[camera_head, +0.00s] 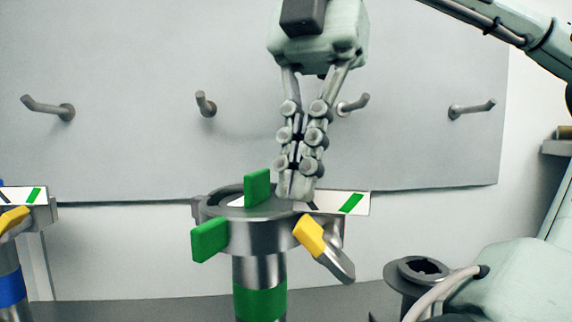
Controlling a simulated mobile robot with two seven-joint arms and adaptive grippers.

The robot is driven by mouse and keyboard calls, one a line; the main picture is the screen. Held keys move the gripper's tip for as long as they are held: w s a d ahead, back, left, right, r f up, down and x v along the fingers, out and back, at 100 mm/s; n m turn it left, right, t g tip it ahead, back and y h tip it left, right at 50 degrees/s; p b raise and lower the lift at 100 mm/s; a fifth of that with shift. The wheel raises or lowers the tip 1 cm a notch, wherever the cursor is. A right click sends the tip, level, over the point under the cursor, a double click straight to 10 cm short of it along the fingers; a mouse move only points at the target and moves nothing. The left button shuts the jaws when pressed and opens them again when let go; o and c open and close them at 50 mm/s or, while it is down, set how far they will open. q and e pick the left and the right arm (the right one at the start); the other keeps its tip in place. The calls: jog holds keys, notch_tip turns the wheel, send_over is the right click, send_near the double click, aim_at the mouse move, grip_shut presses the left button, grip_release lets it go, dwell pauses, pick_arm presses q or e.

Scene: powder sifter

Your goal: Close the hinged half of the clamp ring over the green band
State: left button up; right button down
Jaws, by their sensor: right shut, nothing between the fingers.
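The metal clamp ring (275,238) sits around the top of a metal pipe with a green band (260,303) below it. One green tab (258,188) stands upright at the ring's top and another green tab (210,240) sticks out at its left. A yellow-gripped latch lever (310,236) hangs tilted at the ring's right front. I cannot tell which part of the ring is the hinged half. My right gripper (296,188) points down with its fingers together and empty, its tips at the ring's upper right rim; contact is unclear. My left gripper is not in view.
A white label with a green stripe (350,203) is right behind the ring. At the left edge is another pipe with a blue band (11,288) and a yellow handle (14,219). Several pegs (205,104) stick out of the grey back panel (130,150).

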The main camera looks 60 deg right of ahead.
jog(key=shift+d, duration=0.95)
jog(key=shift+w+d, duration=0.15)
jog(key=shift+d, duration=0.45)
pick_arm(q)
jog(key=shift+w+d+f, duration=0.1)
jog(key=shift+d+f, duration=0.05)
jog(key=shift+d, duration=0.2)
pick_arm(e)
jog(key=shift+w+d, duration=0.25)
jog(key=shift+d, duration=0.5)
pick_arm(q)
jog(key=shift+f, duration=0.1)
pick_arm(e)
jog(key=shift+d, duration=0.1)
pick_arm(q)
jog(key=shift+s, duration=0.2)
